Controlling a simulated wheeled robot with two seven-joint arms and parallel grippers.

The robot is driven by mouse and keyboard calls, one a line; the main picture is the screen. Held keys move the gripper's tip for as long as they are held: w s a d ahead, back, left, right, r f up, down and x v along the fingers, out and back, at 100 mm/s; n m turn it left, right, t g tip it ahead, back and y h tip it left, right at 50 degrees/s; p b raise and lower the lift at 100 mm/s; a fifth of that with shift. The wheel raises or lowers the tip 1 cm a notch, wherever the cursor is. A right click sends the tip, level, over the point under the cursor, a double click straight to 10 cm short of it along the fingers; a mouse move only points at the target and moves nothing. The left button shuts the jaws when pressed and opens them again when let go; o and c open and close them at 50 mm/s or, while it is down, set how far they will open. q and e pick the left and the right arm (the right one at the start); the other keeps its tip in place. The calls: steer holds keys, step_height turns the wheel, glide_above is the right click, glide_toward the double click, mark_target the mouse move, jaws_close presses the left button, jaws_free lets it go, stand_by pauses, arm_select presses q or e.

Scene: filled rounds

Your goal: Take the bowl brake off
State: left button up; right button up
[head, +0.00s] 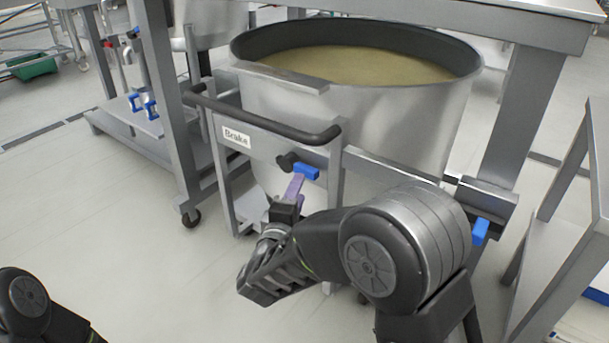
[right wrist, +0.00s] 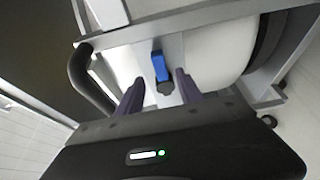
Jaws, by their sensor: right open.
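The large metal bowl (head: 345,115) holds a pale, dough-like filling and stands in a wheeled frame. A white "Brake" label (head: 236,136) is on the frame's front bar. To its right is the brake lever, with a blue handle (head: 307,171) on a black hub (head: 287,160). My right gripper (head: 298,182) is just below the handle. In the right wrist view, its two purple fingers (right wrist: 160,80) are open, with the blue handle (right wrist: 160,66) ahead of the gap between them. I cannot tell whether they touch. My left gripper is not in view.
A black push bar (head: 265,122) curves above the brake lever. Another blue handle (head: 481,231) is lower right.

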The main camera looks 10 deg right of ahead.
mark_target(297, 167)
steer(key=b+x, duration=0.2)
steer(key=x, duration=0.5)
steer(key=shift+w, duration=0.1)
jaws_close()
stand_by(0.3)
stand_by(1.0)
